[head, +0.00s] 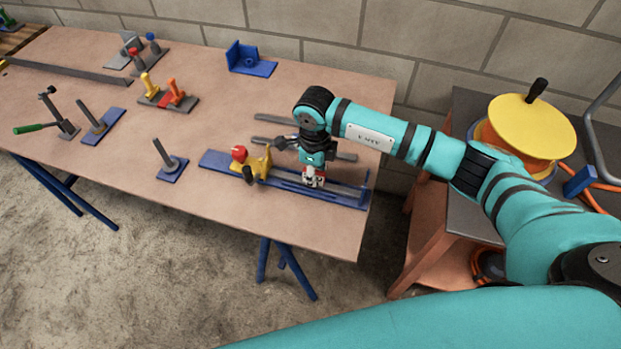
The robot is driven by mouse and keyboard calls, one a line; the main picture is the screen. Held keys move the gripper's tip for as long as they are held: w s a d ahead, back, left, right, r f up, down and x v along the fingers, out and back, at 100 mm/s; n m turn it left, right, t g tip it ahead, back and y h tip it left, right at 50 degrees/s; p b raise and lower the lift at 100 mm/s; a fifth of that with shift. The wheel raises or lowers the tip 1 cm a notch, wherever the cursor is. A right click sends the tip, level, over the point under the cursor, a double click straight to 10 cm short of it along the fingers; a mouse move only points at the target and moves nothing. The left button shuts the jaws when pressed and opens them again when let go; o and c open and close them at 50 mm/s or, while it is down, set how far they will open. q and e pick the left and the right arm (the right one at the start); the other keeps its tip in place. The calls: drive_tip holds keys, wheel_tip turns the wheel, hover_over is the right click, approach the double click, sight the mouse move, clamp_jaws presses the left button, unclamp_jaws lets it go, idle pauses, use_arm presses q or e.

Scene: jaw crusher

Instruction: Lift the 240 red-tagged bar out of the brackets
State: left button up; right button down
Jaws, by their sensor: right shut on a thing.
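My right gripper (313,180) points down over the right half of a long blue base (225,162) near the table's right front edge. It is shut, with a small patch of red at its fingers, on what looks like the red-tagged bar. The bar is mostly hidden by the gripper, and its number cannot be read. I cannot tell whether it still touches the brackets. A blue upright (365,186) stands at the base's right end. A yellow clamp (259,164) with a red knob (239,153) sits on the base left of the gripper. My left gripper is out of view.
Loose grey bars (277,118) lie behind the base, partly under my right arm. A blue stand with a grey post (165,156) is to the left. A blue angle bracket (250,60) stands farther back. A yellow reel (531,125) sits on the right side table.

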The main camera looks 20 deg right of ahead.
drive_tip(key=shift+r+p, duration=0.85)
drive_tip(key=shift+r, duration=0.7)
drive_tip(key=shift+r+p, duration=1.1)
drive_tip(key=shift+r, duration=0.75)
